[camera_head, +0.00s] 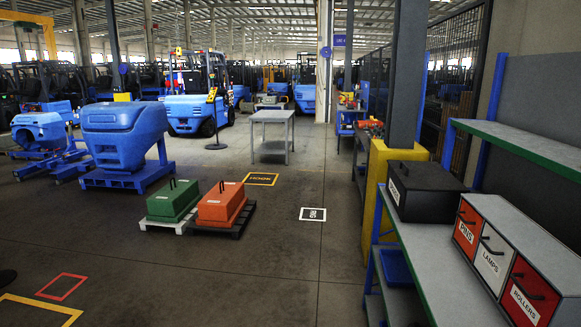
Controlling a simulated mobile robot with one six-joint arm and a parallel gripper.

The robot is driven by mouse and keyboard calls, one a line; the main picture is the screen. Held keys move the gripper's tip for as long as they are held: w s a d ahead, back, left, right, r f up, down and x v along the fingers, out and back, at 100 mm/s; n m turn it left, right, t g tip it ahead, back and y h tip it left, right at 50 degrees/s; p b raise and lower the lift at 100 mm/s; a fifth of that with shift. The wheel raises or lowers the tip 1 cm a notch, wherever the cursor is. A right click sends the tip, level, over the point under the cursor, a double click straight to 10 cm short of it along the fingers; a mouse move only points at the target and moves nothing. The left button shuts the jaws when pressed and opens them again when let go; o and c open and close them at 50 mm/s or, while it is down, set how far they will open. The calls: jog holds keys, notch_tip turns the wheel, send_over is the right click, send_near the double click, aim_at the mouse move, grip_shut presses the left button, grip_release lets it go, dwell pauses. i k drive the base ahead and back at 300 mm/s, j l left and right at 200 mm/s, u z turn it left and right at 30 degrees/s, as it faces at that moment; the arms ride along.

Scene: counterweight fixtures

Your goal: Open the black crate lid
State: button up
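The black crate (432,202) stands on the grey shelf at the right, beside the yellow-based column. Its lid (428,176) looks shut, lying flat on top. A dark handle (394,193) and a small white label show on the crate's left-facing side. My gripper is not in view.
A drawer unit (508,222) labelled PINS, LAMPS and ROLLERS stands right of the crate on the same shelf (428,270). A green box (173,203) and an orange box (222,204) sit on low pallets on the floor. The floor (270,270) before the shelf is clear.

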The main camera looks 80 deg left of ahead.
aim_at(413, 176)
jog(key=u, duration=1.85)
jog(key=i, duration=0.15)
